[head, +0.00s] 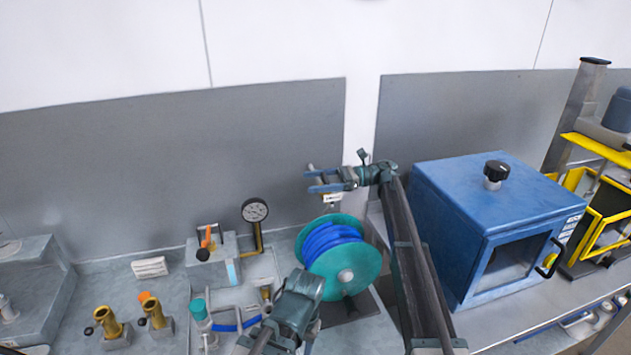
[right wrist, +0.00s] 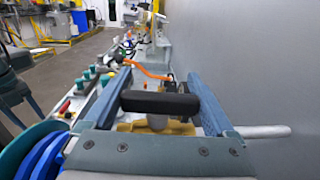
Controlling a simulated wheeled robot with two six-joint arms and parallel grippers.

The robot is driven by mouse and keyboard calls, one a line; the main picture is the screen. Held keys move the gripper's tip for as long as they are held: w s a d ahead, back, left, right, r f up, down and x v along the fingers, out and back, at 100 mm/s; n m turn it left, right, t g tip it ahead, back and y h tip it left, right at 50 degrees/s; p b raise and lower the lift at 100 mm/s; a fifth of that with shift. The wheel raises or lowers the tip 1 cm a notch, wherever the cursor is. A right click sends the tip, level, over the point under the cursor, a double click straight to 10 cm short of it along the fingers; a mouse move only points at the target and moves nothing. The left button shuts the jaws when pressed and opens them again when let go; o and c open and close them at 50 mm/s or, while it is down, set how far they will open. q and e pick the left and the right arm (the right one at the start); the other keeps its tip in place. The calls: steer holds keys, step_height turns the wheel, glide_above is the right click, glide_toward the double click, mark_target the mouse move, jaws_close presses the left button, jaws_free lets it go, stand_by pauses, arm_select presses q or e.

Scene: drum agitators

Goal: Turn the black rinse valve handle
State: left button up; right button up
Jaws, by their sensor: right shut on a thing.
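The black rinse valve handle (right wrist: 160,102) shows in the right wrist view as a short black bar lying across between the two blue fingers. A pale stem and a yellow valve body (right wrist: 175,127) are below it. My right gripper (head: 322,180) is shut on the handle, close to the grey back panel and above the hose reel. In the head view the fingers largely hide the handle, and a small white tag (head: 332,198) is just below them. A teal and dark arm part of mine is at the bottom middle; no left fingers show.
A teal reel with blue hose (head: 335,243) stands just below the right gripper. A blue cabinet (head: 490,215) is to the right. A pressure gauge (head: 255,210) and brass fittings (head: 106,320) are to the left. The grey back panel (head: 170,165) is close behind.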

steer(key=shift+s+n+g, duration=0.15)
steer(key=shift+n+g, duration=0.35)
steer(key=shift+g, duration=0.2)
steer(key=o, duration=1.1)
steer(key=shift+c, duration=0.2)
steer(key=shift+r, duration=0.1)
steer(key=s+r+p, duration=0.2)
steer(key=s, duration=0.6)
steer(key=s+r+p, duration=0.2)
steer(key=s+p, duration=0.1)
steer(key=s, duration=0.5)
steer(key=shift+d+r, duration=0.3)
steer(key=shift+r, duration=0.1)
